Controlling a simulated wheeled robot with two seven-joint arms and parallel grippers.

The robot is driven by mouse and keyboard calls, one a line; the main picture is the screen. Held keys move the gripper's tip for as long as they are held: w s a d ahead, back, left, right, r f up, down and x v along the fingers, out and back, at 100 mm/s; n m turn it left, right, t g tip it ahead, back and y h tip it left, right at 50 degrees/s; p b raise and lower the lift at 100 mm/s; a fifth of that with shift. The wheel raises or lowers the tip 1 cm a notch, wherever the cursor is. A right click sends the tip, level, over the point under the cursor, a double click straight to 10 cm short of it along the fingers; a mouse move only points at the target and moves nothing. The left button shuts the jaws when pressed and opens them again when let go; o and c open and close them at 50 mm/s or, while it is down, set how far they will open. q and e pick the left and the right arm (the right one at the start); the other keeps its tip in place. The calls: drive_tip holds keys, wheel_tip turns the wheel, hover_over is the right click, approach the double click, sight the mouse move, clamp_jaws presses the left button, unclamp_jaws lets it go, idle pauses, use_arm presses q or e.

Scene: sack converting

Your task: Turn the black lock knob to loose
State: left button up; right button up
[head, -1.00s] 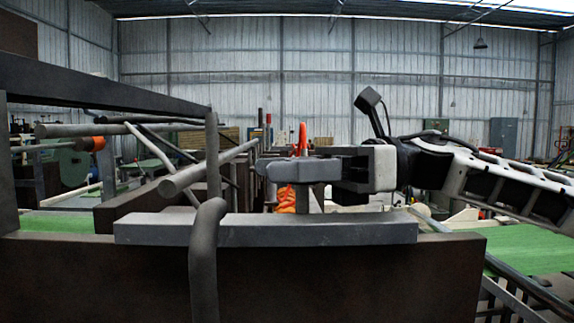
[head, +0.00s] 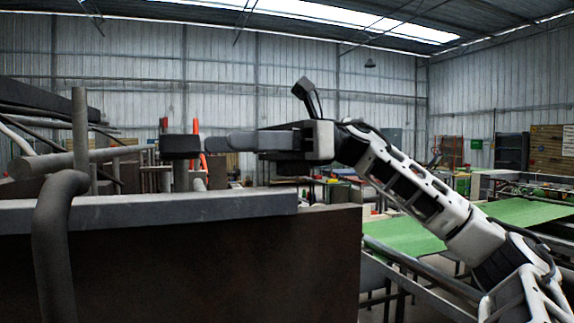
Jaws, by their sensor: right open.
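The black lock knob (head: 180,147) is a short dark cap on an upright grey post behind the grey bar. My right gripper (head: 212,143) comes in from the right at about the knob's height, its fingers pointing left. Its jaws are open and look empty. The fingertips are just right of the knob, with a small gap in the picture. The near finger hides the far one, and depth between fingers and knob is hard to judge. My left gripper is not in view.
A grey bar (head: 150,210) tops a dark panel (head: 210,265) in front of me. A bent grey pipe (head: 52,240) rises at the left, near round rods. Orange parts (head: 197,145) show behind the knob. Green belts (head: 410,240) lie at the right.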

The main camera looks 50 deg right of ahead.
drive_tip(key=b+v, duration=0.1)
drive_tip(key=v, duration=0.6)
drive_tip(key=shift+d, duration=0.1)
